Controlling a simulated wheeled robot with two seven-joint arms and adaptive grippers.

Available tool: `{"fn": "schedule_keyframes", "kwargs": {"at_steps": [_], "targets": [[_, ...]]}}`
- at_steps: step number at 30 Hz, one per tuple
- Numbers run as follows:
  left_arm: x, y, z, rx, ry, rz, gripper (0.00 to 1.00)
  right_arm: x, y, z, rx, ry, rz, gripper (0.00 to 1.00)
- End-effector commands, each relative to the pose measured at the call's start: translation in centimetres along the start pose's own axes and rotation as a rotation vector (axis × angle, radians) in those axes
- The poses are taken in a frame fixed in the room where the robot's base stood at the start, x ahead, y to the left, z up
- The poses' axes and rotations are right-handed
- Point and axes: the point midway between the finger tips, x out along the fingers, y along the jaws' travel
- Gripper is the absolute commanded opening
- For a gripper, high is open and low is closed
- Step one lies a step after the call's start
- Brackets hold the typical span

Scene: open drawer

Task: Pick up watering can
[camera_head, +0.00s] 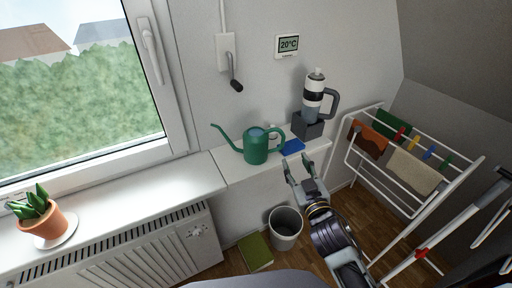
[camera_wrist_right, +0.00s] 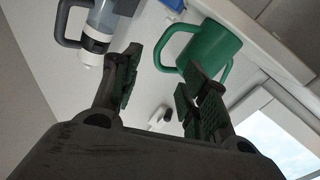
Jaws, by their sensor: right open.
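The green watering can (camera_head: 256,148) stands upright on the white ledge, its spout to the left and its handle to the right. In the right wrist view the watering can (camera_wrist_right: 212,48) shows at the upper right, its handle loop toward the picture's middle. My right gripper (camera_head: 301,171) is open and empty, in front of the ledge, to the right of and nearer than the can. In the right wrist view its fingers (camera_wrist_right: 160,88) are spread and do not appear to touch the can. My left gripper is not in view.
A blue item (camera_head: 292,146) lies right of the can. A drying rack (camera_head: 410,165) stands at right, a bin (camera_head: 285,228) below, and a potted plant (camera_head: 40,219) at far left.

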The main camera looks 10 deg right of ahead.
Motion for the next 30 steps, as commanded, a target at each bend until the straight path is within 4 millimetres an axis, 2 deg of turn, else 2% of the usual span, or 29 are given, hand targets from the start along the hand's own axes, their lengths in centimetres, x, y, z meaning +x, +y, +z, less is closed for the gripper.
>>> {"fn": "schedule_keyframes", "kwargs": {"at_steps": [11, 30], "targets": [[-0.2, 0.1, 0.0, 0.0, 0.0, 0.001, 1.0, 1.1, 0.0, -0.1, -0.001, 0.002, -0.001, 0.44], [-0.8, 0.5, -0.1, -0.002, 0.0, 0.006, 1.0, 5.5, 0.0, -0.1, -0.001, 0.001, -0.001, 0.44]]}}
